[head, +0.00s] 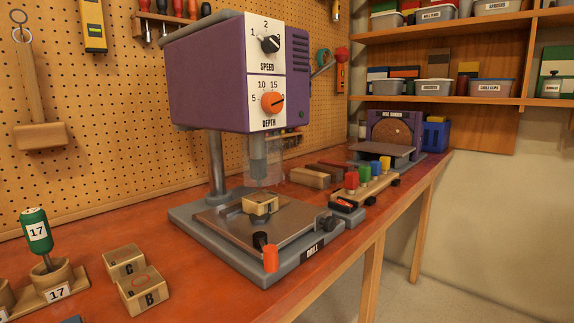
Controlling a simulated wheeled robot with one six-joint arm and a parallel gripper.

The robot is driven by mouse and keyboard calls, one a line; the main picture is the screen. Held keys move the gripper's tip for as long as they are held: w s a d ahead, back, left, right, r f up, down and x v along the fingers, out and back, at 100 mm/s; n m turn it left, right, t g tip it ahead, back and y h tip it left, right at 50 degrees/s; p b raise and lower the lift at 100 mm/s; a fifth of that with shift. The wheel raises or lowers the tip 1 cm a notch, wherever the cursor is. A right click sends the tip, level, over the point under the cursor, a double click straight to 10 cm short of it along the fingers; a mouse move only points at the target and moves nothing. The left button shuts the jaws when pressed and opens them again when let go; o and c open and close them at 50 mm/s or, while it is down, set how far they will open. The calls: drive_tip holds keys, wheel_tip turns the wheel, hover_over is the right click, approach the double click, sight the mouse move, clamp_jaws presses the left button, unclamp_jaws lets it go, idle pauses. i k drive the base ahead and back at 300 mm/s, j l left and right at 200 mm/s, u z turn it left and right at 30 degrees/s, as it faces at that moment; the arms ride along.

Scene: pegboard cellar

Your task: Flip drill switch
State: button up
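The drill press has a purple head (205,85) with a white panel carrying a SPEED knob (270,44) and an orange DEPTH knob (273,102). Its grey base (290,272) sits on the bench, with a label that appears to read DRILL. A wooden block (260,204) sits on the drill table under the chuck. My gripper is not in view.
Black and orange cylinders (271,258) stand at the base's front corner. A rack of coloured pegs (370,182) and a disc sander (395,128) stand behind. The floor at right is clear.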

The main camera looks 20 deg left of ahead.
sight(340, 202)
drive_tip(key=i+z, duration=0.25)
drive_tip(key=i, duration=0.25)
drive_tip(key=i+z, duration=0.25)
drive_tip(key=i, duration=0.2)
